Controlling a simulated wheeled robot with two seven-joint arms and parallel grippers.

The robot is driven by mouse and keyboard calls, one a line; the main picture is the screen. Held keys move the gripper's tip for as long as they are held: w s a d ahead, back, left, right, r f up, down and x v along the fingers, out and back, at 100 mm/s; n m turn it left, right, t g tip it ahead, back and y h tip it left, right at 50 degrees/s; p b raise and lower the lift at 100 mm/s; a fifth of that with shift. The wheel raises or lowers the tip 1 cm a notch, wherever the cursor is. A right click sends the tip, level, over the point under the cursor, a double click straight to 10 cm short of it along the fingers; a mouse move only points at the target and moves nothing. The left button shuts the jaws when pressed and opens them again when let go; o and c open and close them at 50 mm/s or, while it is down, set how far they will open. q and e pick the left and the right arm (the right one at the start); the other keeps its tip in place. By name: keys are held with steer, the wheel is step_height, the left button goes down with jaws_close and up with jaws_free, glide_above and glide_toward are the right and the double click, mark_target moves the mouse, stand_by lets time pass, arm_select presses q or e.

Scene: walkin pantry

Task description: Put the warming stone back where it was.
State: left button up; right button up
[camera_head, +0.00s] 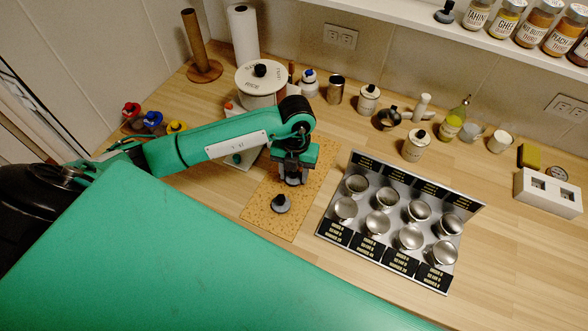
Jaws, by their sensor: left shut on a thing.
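My left gripper (292,181) comes in from the left and points down over the cork mat (258,213). It is shut on a small greyish thing, mostly hidden by the fingers, and I cannot tell for sure what it is. A grey round piece with a dark knob (281,204) stands on the mat, just in front of the gripper and apparently apart from it. No thing in view is plainly marked as the warming stone. My right gripper is not in view.
Right of the mat is a metal rack (398,222) with several round tins and black labels. Behind the mat stand a white canister (261,86), a steel cup (335,90) and jars. A white holder (547,192) stands far right. A shelf of jars (476,14) overhangs the back.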

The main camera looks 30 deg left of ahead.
arm_select(q)
steer(key=shift+f, duration=0.1)
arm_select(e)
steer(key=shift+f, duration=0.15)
arm_select(q)
steer(key=o, duration=1.1)
steer(key=shift+c, duration=0.2)
steer(key=shift+o, duration=0.2)
steer(key=shift+r, duration=0.25)
step_height(320, 180, up, 12)
steer(key=w+b, duration=0.1)
steer(key=b, duration=0.2)
steer(key=shift+w+a+f, duration=0.15)
steer(key=shift+w, duration=0.05)
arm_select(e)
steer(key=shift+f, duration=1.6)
arm_select(q)
steer(key=shift+f, duration=0.1)
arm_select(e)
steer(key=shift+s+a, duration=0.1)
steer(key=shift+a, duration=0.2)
